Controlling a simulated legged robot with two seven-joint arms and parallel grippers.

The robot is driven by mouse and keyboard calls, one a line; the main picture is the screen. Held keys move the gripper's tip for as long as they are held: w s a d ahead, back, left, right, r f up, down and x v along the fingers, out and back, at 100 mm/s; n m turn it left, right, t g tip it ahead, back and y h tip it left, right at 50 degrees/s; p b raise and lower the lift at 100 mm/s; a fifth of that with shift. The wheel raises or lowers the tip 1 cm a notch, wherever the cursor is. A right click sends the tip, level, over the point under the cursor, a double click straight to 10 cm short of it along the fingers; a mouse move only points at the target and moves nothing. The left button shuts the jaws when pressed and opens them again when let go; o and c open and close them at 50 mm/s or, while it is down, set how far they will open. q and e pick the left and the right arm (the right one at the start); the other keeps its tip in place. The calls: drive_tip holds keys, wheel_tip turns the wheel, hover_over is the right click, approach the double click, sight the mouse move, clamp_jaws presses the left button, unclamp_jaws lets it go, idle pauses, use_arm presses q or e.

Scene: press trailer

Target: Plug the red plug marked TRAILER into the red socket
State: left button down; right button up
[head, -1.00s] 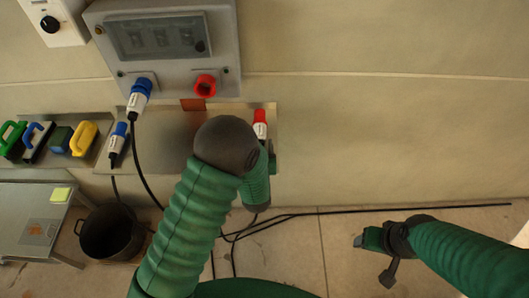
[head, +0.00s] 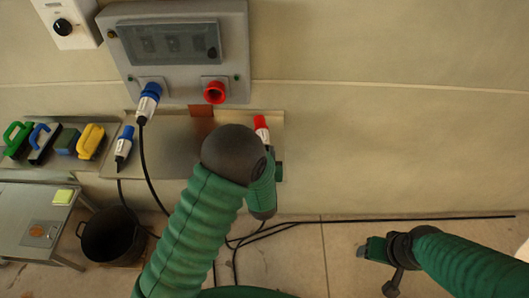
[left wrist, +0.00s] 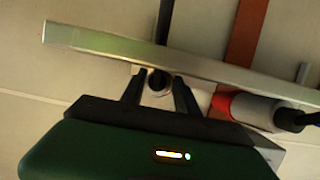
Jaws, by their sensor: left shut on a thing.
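The red plug (head: 261,122), with a red head and white body, stands roughly upright, leaning slightly, in front of the right end of the metal tray. Its marking is too small to read. My left gripper (left wrist: 158,92) is shut on it; the fingers flank a pale body with a black cable. In the head view my arm hides the fingers. The red socket (head: 214,92) is on the grey panel's underside, up and left of the plug and apart from it.
A blue plug (head: 149,99) sits in the panel's left socket. Another blue plug (head: 125,142) rests at the tray (head: 180,150). Brushes, a black bucket (head: 108,235) and a small table stand left. Cables lie on the floor. The wall at right is clear.

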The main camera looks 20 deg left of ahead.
use_arm(q)
drive_tip(key=shift+d, duration=0.4)
drive_tip(key=shift+s+d+r+p, duration=0.35)
drive_tip(key=shift+s+d+r, duration=0.05)
drive_tip(key=shift+s+d, duration=0.05)
drive_tip(key=shift+s+r, duration=0.2)
drive_tip(key=shift+s+a+r+p, duration=0.1)
drive_tip(key=shift+s+r+p, duration=0.25)
drive_tip(key=shift+s, duration=0.2)
drive_tip(key=shift+s+r+p, duration=0.25)
drive_tip(key=shift+s+p, duration=0.1)
drive_tip(key=shift+s, duration=0.15)
drive_tip(key=shift+s+d+r, duration=0.25)
drive_tip(key=shift+s+r, duration=0.05)
drive_tip(key=shift+s, duration=0.15)
drive_tip(key=shift+s+d, duration=0.2)
drive_tip(key=shift+s, duration=0.05)
use_arm(e)
drive_tip(key=shift+d+r, duration=0.25)
drive_tip(key=shift+r, duration=0.35)
drive_tip(key=shift+d+r, duration=0.25)
drive_tip(key=shift+r, duration=0.35)
